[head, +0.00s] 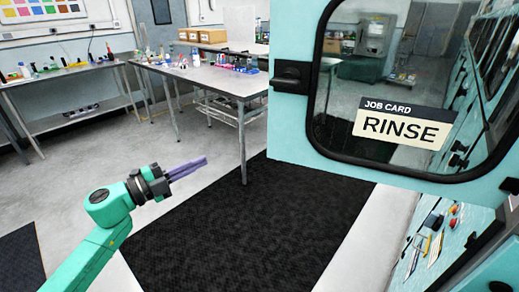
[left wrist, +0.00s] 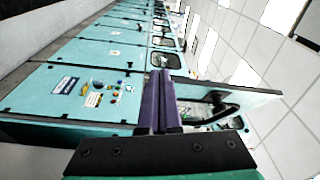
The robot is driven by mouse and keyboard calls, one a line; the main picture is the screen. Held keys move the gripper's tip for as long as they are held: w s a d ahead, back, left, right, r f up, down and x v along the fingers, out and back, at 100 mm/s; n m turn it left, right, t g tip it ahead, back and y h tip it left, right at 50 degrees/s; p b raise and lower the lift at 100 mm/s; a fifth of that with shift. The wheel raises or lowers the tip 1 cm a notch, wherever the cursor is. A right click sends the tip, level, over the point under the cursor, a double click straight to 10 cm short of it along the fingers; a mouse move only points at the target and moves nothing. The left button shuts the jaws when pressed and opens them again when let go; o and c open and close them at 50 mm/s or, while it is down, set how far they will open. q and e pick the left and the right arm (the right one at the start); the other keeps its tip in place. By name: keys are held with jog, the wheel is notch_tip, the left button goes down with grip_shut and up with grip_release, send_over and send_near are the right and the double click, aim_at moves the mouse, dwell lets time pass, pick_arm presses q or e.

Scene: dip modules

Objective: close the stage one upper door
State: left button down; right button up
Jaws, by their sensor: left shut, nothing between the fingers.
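The upper door (head: 297,122) stands swung open at the right of the head view, a teal panel with a dark window. A black latch handle (head: 291,76) sits on its left edge. A card reading "JOB CARD RINSE" (head: 403,123) shows on the window. My left gripper (head: 204,161) has purple fingers, shut and empty, and is left of the door, apart from it. In the left wrist view its fingers (left wrist: 160,78) point toward the row of teal modules, and an open panel (left wrist: 228,87) sticks out just right of them. My right gripper is out of view.
Module fronts with controls (head: 432,235) lie below the door at the right. A black floor mat (head: 250,225) covers clear floor in front. A workbench (head: 222,80) with bottles and boxes stands at the back, and another bench (head: 75,70) at the left.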

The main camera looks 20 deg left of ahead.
pick_arm(q)
jog(key=s+d+r+m+g+h, duration=0.35)
jog(key=s+d+r+m, duration=0.2)
jog(key=d, duration=0.35)
jog(key=p, duration=0.6)
send_near(277, 140)
jog(key=shift+m, duration=0.25)
jog(key=x, duration=0.5)
jog(key=shift+w+d+r, duration=0.1)
jog(key=shift+d+r, duration=0.05)
jog(key=shift+d, duration=0.25)
jog(key=shift+w, duration=0.2)
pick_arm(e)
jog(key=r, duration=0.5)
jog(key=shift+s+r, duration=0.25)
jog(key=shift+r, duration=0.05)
pick_arm(q)
jog(key=shift+s, duration=0.1)
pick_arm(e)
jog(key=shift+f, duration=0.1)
